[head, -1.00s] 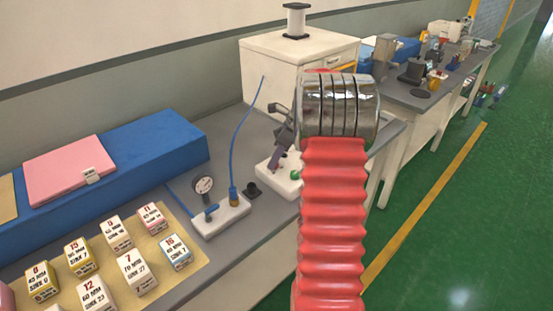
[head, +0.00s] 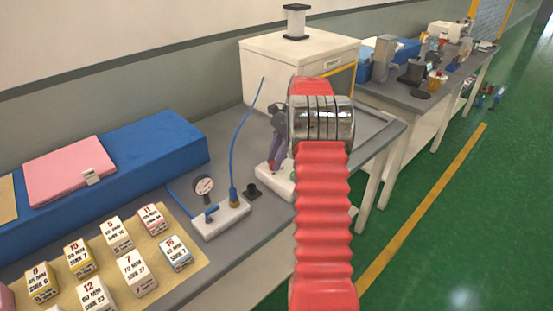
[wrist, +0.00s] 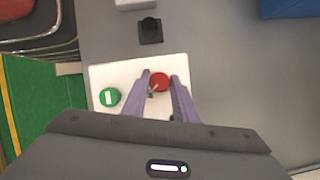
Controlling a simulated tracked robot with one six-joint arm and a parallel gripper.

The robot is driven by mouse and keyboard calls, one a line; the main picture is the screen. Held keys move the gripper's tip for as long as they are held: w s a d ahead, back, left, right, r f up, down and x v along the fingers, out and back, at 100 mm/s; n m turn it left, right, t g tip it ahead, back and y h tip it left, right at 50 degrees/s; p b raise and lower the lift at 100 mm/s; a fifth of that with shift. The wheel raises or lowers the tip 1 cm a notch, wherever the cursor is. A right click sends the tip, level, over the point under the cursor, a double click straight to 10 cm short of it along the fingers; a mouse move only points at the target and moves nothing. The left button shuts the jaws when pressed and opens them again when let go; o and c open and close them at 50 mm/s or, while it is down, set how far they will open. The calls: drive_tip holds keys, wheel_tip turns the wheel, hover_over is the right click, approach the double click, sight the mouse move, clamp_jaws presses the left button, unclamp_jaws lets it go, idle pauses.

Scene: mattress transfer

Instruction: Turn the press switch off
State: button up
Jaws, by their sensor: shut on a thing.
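The press switch is a white box (wrist: 104,76) with a green button (wrist: 109,97) and a red button (wrist: 159,82) on its top. It also shows in the head view (head: 267,169), partly hidden behind my arm. My gripper (wrist: 161,78) is over the box, with its two purple-grey fingers on either side of the red button, shut on it. In the head view my gripper (head: 274,167) points down onto the box, and the red button cannot be made out there.
A black knob (wrist: 150,30) stands on the table just beyond the box. A pressure gauge (head: 203,187) on a white base, labelled blocks (head: 139,271) and a blue case (head: 150,145) are to the left. A white cabinet (head: 270,70) stands behind.

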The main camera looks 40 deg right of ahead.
drive_tip(key=shift+d+n, duration=0.1)
drive_tip(key=shift+n, duration=0.4)
drive_tip(key=o, duration=1)
drive_tip(key=shift+o, duration=0.2)
drive_tip(key=shift+r, duration=0.1)
drive_tip(key=v, duration=1.3)
drive_tip(key=shift+w+r, duration=0.25)
